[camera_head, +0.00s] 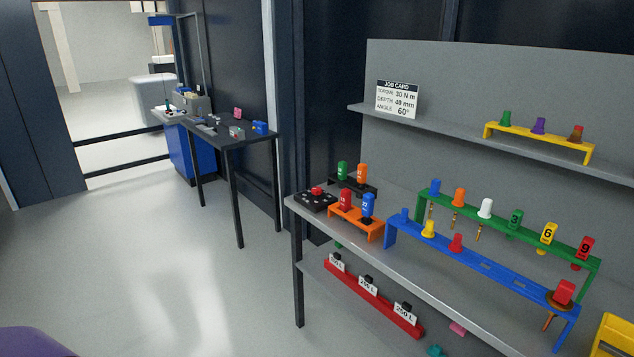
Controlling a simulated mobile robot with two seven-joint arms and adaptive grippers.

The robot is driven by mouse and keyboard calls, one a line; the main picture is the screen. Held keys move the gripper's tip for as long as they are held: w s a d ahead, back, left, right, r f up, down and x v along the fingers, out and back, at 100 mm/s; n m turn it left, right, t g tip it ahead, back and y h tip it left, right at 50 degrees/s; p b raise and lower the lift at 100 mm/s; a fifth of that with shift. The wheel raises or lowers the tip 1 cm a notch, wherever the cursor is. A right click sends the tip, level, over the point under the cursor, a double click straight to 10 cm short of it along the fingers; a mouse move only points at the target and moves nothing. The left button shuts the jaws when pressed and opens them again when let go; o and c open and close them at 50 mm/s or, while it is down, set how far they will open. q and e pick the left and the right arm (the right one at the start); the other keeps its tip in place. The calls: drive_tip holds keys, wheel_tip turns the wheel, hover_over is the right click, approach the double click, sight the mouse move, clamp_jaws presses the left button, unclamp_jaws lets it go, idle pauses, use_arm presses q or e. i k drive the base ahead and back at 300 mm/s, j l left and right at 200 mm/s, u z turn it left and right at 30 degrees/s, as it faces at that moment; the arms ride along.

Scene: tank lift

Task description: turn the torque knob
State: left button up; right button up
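Neither of my grippers is in view. I cannot make out for certain which thing is the torque knob. A low black box (316,201) with a red part on top (317,191) sits at the left end of the grey bench (415,262). A job card (397,100) stands on the shelf above the bench and reads torque 30 N m, depth 40 mm, angle 60°. Nothing touches the box, and its small markings are too small to read.
Orange (341,219), blue (480,264) and green (508,230) racks with coloured tools fill the bench. A yellow rack (538,140) stands on the shelf. A red rack (372,302) with labelled weights sits below. A dark side table (222,141) stands behind left. The left floor is clear.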

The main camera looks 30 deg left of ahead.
sight(316, 192)
drive_tip(key=i+j, duration=0.2)
drive_tip(key=j, duration=0.15)
drive_tip(key=i+j, duration=0.15)
drive_tip(key=j, duration=0.2)
drive_tip(key=i+j, duration=0.2)
drive_tip(key=j, duration=0.15)
drive_tip(key=l+z, duration=0.05)
